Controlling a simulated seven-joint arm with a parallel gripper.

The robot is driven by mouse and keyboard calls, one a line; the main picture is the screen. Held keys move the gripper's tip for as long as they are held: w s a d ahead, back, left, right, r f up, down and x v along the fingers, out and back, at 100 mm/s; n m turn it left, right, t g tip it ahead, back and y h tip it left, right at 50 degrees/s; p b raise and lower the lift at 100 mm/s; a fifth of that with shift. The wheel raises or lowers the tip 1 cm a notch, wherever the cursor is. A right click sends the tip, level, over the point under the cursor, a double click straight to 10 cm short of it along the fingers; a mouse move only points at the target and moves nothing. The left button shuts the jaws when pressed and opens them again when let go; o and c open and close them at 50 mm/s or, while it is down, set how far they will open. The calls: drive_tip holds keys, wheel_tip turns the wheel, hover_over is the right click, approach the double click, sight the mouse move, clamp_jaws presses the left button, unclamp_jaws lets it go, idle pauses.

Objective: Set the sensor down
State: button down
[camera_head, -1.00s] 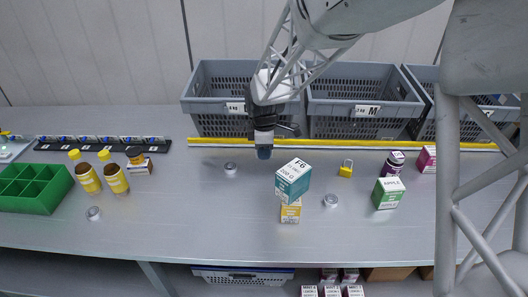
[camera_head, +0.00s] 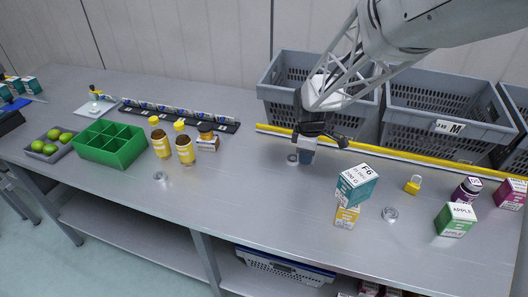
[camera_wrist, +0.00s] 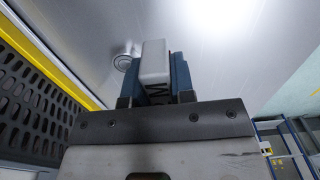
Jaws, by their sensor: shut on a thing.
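My gripper (camera_head: 306,156) hangs over the table, pointing down, in front of the grey crates. In the wrist view my gripper (camera_wrist: 157,75) has its blue fingers closed on a small whitish block, the sensor (camera_wrist: 155,58). Dark lettering shows on the sensor's side between the fingers. In the head view the sensor is mostly hidden by the fingers and wrist. I cannot tell whether it touches the table. A round metal disc (camera_head: 292,159) lies on the table just left of the fingers; the wrist view also shows it (camera_wrist: 124,62) beside the sensor.
A teal box (camera_head: 356,185) on a yellow box (camera_head: 346,217) stands to the right front. A padlock (camera_head: 412,187) and another metal disc (camera_head: 390,214) lie further right. Bottles (camera_head: 185,150) and a green divided tray (camera_head: 138,148) are left. A yellow strip (camera_head: 400,160) edges the crates.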

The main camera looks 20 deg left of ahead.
drive_tip(key=s+a+f, duration=0.1)
drive_tip(key=a, duration=0.2)
drive_tip(key=s+a, duration=0.2)
drive_tip(key=a, duration=0.1)
drive_tip(key=s+a+f, duration=0.1)
drive_tip(key=s+a, duration=0.1)
drive_tip(key=shift+a+f, duration=0.35)
drive_tip(key=shift+a, duration=0.05)
drive_tip(key=shift+w, duration=0.1)
hover_over(262, 151)
drive_tip(key=shift+f, duration=0.75)
drive_tip(key=shift+f, duration=1.75)
drive_tip(key=shift+f, duration=0.1)
drive_tip(key=c, duration=1)
unclamp_jaws()
drive_tip(key=shift+o, duration=0.2)
